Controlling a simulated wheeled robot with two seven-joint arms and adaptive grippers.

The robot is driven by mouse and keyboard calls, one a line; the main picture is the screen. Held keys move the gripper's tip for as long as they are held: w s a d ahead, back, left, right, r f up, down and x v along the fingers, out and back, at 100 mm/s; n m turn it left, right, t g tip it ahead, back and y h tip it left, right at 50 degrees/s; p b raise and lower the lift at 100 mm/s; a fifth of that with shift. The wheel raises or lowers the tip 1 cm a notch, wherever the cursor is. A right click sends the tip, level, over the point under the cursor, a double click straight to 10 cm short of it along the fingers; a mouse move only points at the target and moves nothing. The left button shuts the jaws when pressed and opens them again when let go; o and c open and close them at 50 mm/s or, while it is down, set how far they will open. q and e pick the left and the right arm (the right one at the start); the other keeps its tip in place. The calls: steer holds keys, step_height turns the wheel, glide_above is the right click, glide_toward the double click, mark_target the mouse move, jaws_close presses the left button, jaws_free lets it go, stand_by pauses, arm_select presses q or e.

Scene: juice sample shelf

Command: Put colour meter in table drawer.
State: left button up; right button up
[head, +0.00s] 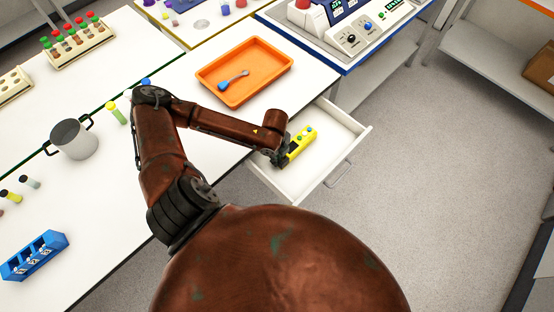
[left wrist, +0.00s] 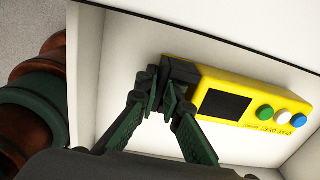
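The colour meter (head: 301,141) is a yellow bar with a dark screen, green, white and blue buttons and a black end. It is within the open drawer's (head: 358,128) outline; I cannot tell whether it rests on the bottom. It also shows in the left wrist view (left wrist: 255,97), its black end right by my fingertips. My left gripper (head: 281,158) is at that end, over the drawer. Its fingers (left wrist: 162,92) are close together, with a narrow gap; whether they grip the black end is unclear. My right gripper is not in view.
An orange tray (head: 206,74) with a blue-tipped tool stands on the white table behind the drawer. A grey pot (head: 74,140), a blue rack (head: 35,257) and a tube rack (head: 78,43) are further left. Open floor lies right of the drawer.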

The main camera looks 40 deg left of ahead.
arm_select(q)
steer(key=o, duration=0.4)
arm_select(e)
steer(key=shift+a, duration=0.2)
arm_select(q)
steer(key=shift+r, duration=0.1)
step_height(320, 180, up, 12)
steer(key=p, duration=0.1)
steer(key=shift+s+p, duration=0.15)
steer(key=shift+p, duration=0.2)
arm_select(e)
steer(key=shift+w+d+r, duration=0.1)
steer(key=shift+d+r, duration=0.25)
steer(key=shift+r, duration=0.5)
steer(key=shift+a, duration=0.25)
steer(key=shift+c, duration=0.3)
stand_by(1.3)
